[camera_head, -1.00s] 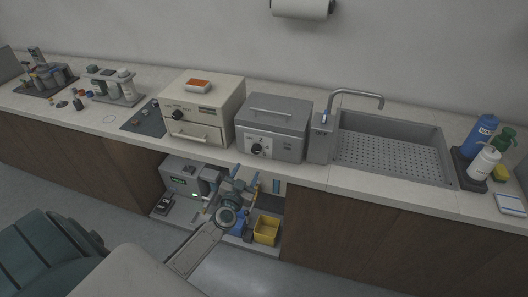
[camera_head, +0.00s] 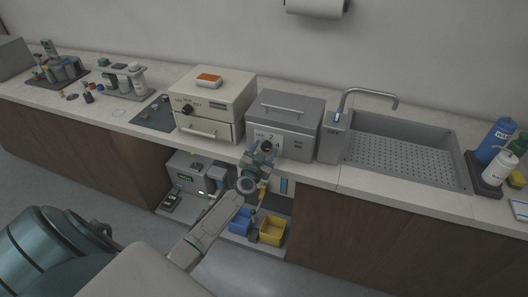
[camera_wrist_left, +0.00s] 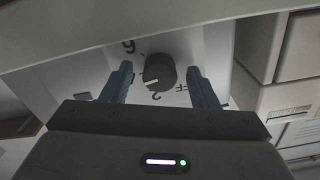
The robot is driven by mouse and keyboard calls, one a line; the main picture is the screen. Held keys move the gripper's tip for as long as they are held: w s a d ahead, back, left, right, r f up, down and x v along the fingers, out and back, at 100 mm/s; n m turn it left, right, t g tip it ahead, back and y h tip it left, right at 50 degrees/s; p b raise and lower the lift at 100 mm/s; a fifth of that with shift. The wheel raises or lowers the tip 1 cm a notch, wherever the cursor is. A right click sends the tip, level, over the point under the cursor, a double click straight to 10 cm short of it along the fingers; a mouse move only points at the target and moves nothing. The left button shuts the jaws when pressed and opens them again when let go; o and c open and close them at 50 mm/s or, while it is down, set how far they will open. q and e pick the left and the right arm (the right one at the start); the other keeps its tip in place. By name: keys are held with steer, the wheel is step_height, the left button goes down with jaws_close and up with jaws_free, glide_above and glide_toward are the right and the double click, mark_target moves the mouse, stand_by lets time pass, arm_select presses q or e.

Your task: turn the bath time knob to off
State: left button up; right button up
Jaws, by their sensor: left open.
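The grey bath box (camera_head: 300,127) stands on the counter, with its dark round time knob (camera_head: 266,146) on the front panel, partly covered by my gripper. In the left wrist view the knob (camera_wrist_left: 158,72) has a white pointer line toward the lower left, and dial marks around it, partly cut off or hidden. My left gripper (camera_wrist_left: 160,70) is open, one finger on each side of the knob, with a visible gap on both sides. In the head view my left gripper (camera_head: 263,154) is at the box's front. My right gripper is not in view.
A cream oven (camera_head: 210,105) with its own knob stands left of the bath, an orange-topped item (camera_head: 208,78) on its lid. A sink (camera_head: 405,150) with a tap is to the right. Below, an open bay holds a yellow bin (camera_head: 272,231) and a blue bin (camera_head: 240,221).

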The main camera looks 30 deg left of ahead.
arm_select(q)
steer(key=shift+c, duration=0.4)
steer(key=c, duration=0.7)
steer(key=shift+c, duration=0.9)
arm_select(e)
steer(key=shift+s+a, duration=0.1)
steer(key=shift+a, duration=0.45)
